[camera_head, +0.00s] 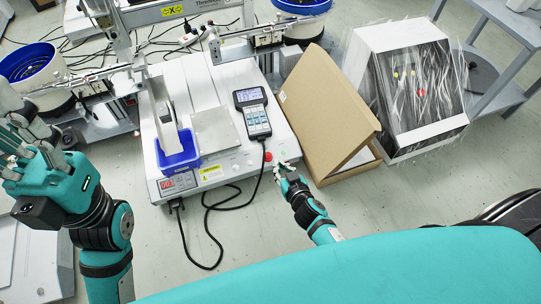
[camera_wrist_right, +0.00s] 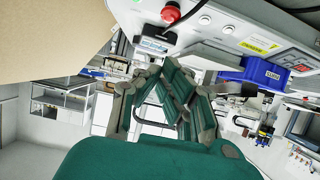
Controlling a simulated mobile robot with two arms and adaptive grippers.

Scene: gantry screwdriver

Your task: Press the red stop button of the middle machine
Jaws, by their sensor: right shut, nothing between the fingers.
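The middle machine (camera_head: 222,122) is a white benchtop unit in the centre of the head view, with a keypad pendant (camera_head: 252,112) on its top. Its red stop button (camera_head: 268,156) is on the front face, near the right corner. The button also shows at the top of the right wrist view (camera_wrist_right: 171,13). My right gripper (camera_head: 280,170) is shut and empty, just in front of and slightly right of the button. In the wrist view its fingers (camera_wrist_right: 166,75) sit below the button, apart from it in the picture. My left gripper (camera_head: 14,165) is at the far left, away from the button; its opening is unclear.
An open cardboard box (camera_head: 318,105) stands close on the right of the machine, beside my right gripper. A plastic-wrapped panel (camera_head: 425,95) is further right. A blue bin (camera_head: 178,158) is at the machine's left front.

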